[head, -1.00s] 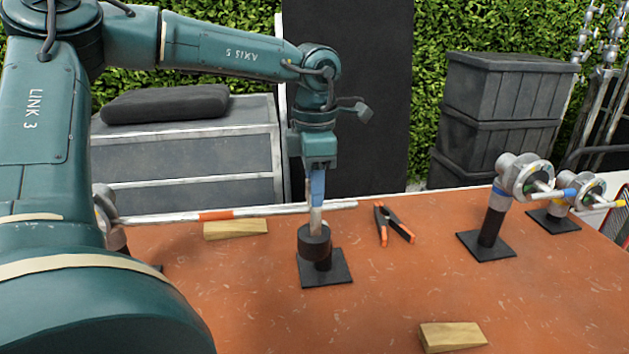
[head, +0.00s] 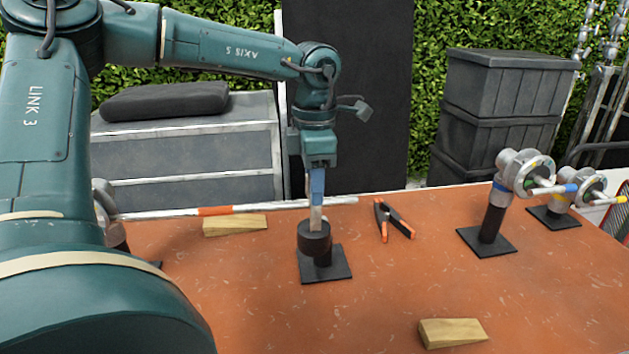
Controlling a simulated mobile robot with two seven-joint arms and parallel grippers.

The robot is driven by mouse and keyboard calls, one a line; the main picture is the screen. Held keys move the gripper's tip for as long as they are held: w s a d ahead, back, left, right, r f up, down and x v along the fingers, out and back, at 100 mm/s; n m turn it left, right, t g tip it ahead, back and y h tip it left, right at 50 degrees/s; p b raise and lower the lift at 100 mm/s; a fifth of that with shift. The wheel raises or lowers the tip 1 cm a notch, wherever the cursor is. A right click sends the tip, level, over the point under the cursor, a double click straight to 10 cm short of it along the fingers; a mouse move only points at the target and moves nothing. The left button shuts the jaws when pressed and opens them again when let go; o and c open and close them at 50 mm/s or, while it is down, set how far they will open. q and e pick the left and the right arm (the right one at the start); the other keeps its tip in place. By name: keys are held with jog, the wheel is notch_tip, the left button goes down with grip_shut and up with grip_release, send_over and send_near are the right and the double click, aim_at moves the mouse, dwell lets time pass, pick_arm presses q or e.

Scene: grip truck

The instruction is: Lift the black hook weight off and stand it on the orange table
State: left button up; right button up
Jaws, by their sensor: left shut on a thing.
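My left gripper (head: 316,210) points straight down with its jaws shut on the upper part of the black hook weight (head: 314,238), a short dark cylinder. The weight is upright. It overlaps a black post on a square black base plate (head: 325,272) standing on the orange table (head: 260,310). I cannot tell whether the weight touches the post or hangs clear in front of it. A red-and-white rod (head: 270,209) runs from a stand at the left and passes behind the gripper. My right gripper is not in view.
Wooden wedges lie at the back left (head: 235,226) and front right (head: 452,333). An orange-tipped black clamp (head: 394,220) lies right of the weight. Two stands with grip heads (head: 490,225) (head: 554,215) are at the right. The table's middle front is clear.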

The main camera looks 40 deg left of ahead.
pick_arm(q)
jog(key=shift+r, duration=0.2)
jog(key=shift+r+p, duration=0.8)
jog(key=shift+r, duration=0.25)
jog(key=shift+s+d+b, duration=0.25)
jog(key=shift+d+b, duration=0.05)
jog(key=shift+d, duration=0.15)
jog(key=shift+s+d+b, duration=0.75)
jog(key=shift+s+d, duration=0.5)
jog(key=shift+d, duration=0.3)
